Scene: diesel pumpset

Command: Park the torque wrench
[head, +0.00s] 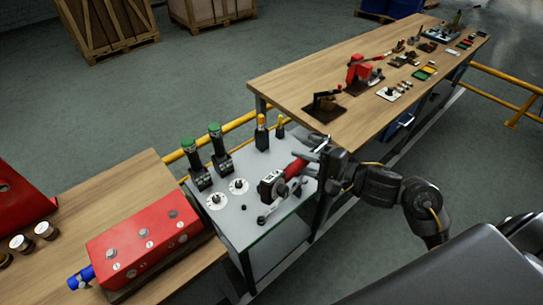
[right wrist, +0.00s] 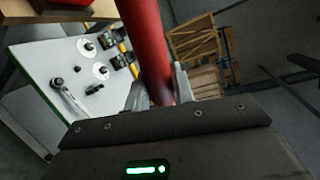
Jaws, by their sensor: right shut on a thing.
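A red-handled tool (head: 292,168), which looks like the torque wrench, is held in my right gripper (head: 323,150) above the grey table. In the head view a dark and grey block shows at the lower left end of the red part. In the right wrist view the red handle (right wrist: 147,42) passes between the two fingers of the right gripper (right wrist: 155,92), which are shut on it. Its far end is cut off by the top of that view. I cannot tell whether the tool touches the table. My left gripper is not in view.
The grey table (head: 237,228) carries two white dials (head: 217,200), green-topped black units (head: 218,145), yellow-topped units (head: 262,133) and a small silver lever (head: 263,216). A red engine block (head: 145,240) sits left. A long wooden bench (head: 285,88) with tools stands behind. Yellow rails (head: 500,75) run alongside.

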